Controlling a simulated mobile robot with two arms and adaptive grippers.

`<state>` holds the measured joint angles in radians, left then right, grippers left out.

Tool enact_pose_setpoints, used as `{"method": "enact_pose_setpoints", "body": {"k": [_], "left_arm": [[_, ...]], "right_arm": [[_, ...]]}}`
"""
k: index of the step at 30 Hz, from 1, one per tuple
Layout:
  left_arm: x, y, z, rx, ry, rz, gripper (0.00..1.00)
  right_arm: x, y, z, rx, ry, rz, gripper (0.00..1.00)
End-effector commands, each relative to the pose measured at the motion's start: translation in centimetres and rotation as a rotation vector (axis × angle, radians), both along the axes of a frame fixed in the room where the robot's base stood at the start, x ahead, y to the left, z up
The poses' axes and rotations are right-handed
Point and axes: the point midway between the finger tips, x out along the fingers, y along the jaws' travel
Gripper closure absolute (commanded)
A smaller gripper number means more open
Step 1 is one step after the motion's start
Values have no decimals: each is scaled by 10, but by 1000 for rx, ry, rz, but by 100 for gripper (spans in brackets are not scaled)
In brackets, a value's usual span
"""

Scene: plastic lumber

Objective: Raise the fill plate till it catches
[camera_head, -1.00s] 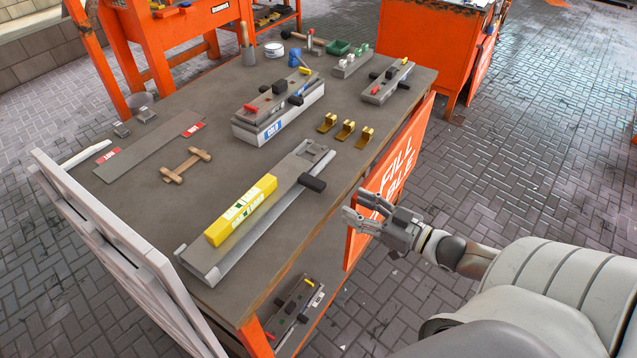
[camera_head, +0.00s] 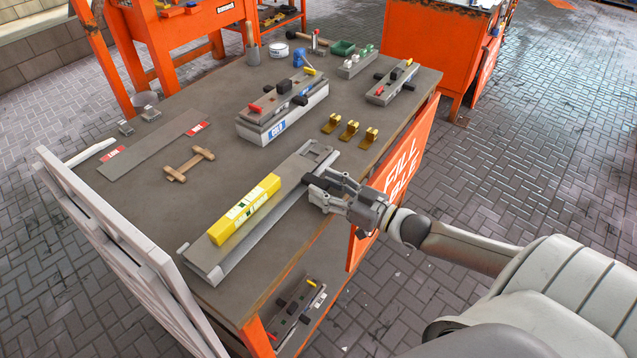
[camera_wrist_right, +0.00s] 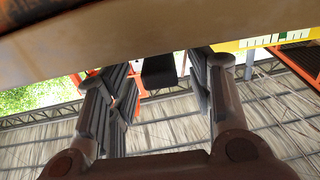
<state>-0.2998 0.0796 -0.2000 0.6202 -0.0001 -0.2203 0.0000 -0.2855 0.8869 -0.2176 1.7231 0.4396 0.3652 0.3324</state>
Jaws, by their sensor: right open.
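A long grey plate fixture (camera_head: 310,155) lies on the near part of the table, and I take it to hold the fill plate. A yellow labelled block (camera_head: 245,210) sits on it. A grey rod (camera_head: 262,233) runs along its right side. A black handle (camera_head: 312,181) stands at the rod's far end. My right gripper (camera_head: 318,187) is open at this handle, coming from the table's right edge. In the right wrist view a black block (camera_wrist_right: 158,70), likely the handle, shows between the open fingers. Contact cannot be told. My left gripper is out of view.
The grey table (camera_head: 150,205) also holds a two-layer fixture (camera_head: 283,105), several brass brackets (camera_head: 349,130), a wooden piece (camera_head: 188,164) and a flat grey strip (camera_head: 152,147). An orange sign panel (camera_head: 400,175) hangs at its right edge. A white slatted panel (camera_head: 120,250) stands at left.

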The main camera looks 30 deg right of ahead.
Motion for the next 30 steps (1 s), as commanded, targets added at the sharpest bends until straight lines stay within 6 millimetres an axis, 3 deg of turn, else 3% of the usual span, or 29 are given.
{"method": "enact_pose_setpoints", "body": {"k": [7, 20, 30], "left_arm": [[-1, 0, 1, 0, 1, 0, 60], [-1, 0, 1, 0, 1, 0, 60], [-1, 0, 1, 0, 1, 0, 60]], "right_arm": [[18, 7, 0, 1, -1, -1, 52], [22, 9, 0, 1, 0, 0, 53], [22, 9, 0, 1, 0, 0, 97]]}}
